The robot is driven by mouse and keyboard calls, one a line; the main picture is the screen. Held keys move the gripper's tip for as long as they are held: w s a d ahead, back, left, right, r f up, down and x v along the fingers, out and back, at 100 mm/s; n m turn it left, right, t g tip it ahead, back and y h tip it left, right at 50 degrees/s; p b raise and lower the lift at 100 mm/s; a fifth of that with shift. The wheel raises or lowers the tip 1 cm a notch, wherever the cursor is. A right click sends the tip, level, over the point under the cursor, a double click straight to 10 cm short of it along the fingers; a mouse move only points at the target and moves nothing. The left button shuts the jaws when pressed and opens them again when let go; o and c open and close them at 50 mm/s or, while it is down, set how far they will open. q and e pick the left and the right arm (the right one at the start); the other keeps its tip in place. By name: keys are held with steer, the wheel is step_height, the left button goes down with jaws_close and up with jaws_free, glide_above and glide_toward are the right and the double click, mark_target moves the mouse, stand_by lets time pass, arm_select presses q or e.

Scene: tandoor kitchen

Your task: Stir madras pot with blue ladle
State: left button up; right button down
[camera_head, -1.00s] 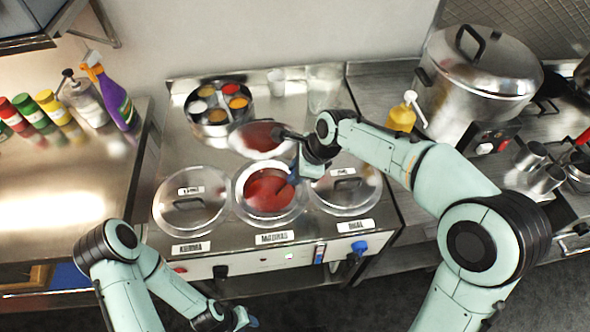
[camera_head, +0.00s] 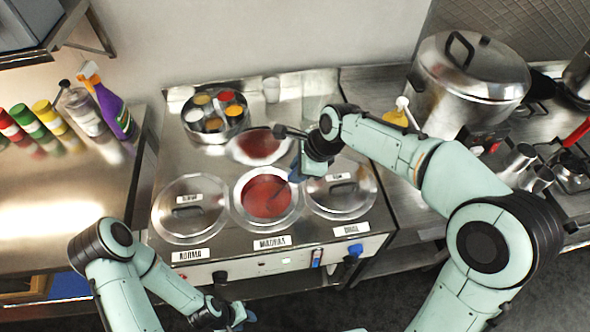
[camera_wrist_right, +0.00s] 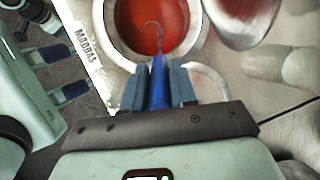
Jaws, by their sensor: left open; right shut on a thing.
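The madras pot (camera_head: 262,224) is open in the middle of the counter, with red curry inside and a MADRAS label in front. My right gripper (camera_head: 296,171) is above the pot's right rear rim. In the right wrist view, my right gripper (camera_wrist_right: 158,82) is shut on the blue ladle (camera_wrist_right: 158,90), whose handle is between the fingers. The ladle's thin hooked end reaches over the red curry; its bowl is not clearly seen. My left gripper (camera_head: 240,317) is low at the front of the counter, open and empty, and its fingers also show in the right wrist view (camera_wrist_right: 62,74).
Lidded korma (camera_head: 180,222) and dhal (camera_head: 365,205) pots flank the madras pot. A loose lid (camera_head: 245,152) with a reddish reflection lies behind it. A round spice tin (camera_head: 190,118) stands farther back. A large steel pot (camera_head: 470,85) is at right; bottles stand at left.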

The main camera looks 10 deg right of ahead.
steer(key=shift+p+v, duration=0.9)
steer(key=shift+v, duration=1.6)
arm_select(q)
steer(key=shift+t, duration=0.3)
steer(key=w+r, duration=0.3)
steer(key=shift+w+r, duration=0.1)
steer(key=shift+w, duration=0.25)
arm_select(e)
steer(key=v, duration=0.5)
steer(key=shift+s+r, duration=0.1)
steer(key=shift+r, duration=0.15)
step_height(320, 180, up, 5)
arm_select(q)
steer(key=shift+s, duration=0.1)
